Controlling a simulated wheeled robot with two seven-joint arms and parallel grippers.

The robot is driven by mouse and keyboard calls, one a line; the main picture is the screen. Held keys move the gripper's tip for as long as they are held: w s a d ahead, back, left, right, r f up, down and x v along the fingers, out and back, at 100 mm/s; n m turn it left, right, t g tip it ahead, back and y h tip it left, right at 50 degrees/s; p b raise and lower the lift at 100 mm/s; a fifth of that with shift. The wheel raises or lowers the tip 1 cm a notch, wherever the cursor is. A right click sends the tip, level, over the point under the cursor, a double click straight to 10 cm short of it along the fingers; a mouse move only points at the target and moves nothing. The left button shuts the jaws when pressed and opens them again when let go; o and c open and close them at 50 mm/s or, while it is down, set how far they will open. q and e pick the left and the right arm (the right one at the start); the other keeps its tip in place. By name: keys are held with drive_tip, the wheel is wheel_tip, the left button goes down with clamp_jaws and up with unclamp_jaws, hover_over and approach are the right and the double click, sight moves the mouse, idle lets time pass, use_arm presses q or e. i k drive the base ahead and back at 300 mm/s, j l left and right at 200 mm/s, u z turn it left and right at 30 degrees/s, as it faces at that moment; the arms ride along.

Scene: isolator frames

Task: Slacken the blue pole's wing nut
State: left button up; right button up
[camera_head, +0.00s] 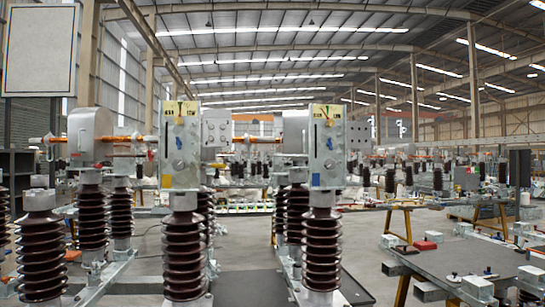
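Two upright grey plates stand on brown ribbed insulators in the middle of the head view. The right plate (327,147) has a small blue patch (316,180) at its lower left, which may mark the blue pole. A dial-like part with a pointer (327,113) sits near its top, and a round fitting (330,165) lower down. The left plate (180,142) has a similar dial and a yellow patch (166,181). I cannot make out a wing nut for certain at this size. Neither of my grippers is in view.
Brown insulators (322,250) rise from metal frames below the plates. A third unit with a grey housing (90,136) and orange rod stands at the left. A grey workbench (470,262) with small parts fills the lower right. Open floor (385,225) shows between.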

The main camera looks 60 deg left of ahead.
sight(329, 143)
drive_tip(key=u, duration=1.75)
drive_tip(key=i+l+u, duration=0.35)
drive_tip(key=i+l, duration=0.35)
